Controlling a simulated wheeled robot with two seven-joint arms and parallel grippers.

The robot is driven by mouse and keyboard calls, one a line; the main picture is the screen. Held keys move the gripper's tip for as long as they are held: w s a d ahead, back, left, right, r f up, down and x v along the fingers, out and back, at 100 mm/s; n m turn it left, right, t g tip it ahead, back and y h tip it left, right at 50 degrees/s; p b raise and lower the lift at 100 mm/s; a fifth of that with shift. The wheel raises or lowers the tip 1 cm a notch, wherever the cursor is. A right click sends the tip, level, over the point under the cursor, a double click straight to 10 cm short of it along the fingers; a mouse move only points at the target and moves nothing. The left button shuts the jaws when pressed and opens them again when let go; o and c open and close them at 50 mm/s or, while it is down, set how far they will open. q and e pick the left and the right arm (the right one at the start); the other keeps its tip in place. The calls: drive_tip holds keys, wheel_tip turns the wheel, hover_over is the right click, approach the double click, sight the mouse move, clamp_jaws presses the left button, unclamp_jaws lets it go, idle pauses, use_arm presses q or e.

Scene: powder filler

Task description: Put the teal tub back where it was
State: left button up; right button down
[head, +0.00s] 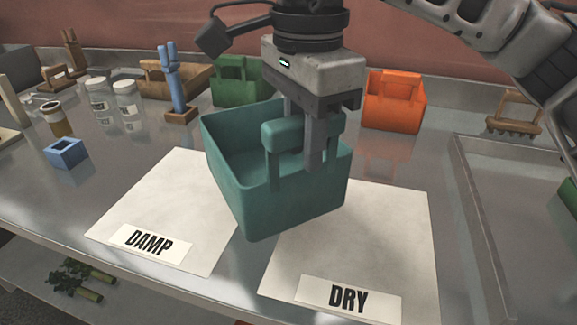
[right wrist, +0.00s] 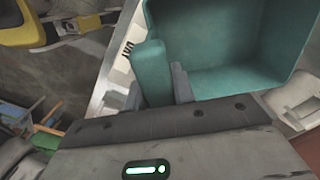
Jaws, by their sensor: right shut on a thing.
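The teal tub (head: 292,205) is an open box with a raised handle, held over the gap between the DAMP and DRY sheets in the head view. It looks lifted above the counter and slightly tilted. My right gripper (head: 303,150) comes from above and is shut on the tub's handle (head: 298,130). In the right wrist view the handle (right wrist: 152,75) sits at the fingers and the tub's empty inside (right wrist: 225,45) shows. The DAMP sheet (head: 150,205) lies left and the DRY sheet (head: 390,230) lies right. My left gripper is not in view.
A green tub (head: 237,92), an orange tub (head: 393,105) and a wooden caddy (head: 165,80) stand behind. A metal tray (head: 480,215) lies at right.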

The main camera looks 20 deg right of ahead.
drive_tip(key=w+f, duration=0.4)
drive_tip(key=shift+a+f+p, duration=0.1)
drive_tip(key=shift+f+p, duration=0.2)
drive_tip(key=shift+f, duration=0.05)
drive_tip(key=shift+w+f, duration=0.1)
drive_tip(key=shift+f, duration=1.75)
drive_tip(key=c, duration=1.2)
unclamp_jaws()
drive_tip(key=shift+o, duration=0.2)
wheel_tip(320, 180, up, 12)
drive_tip(key=shift+r, duration=0.15)
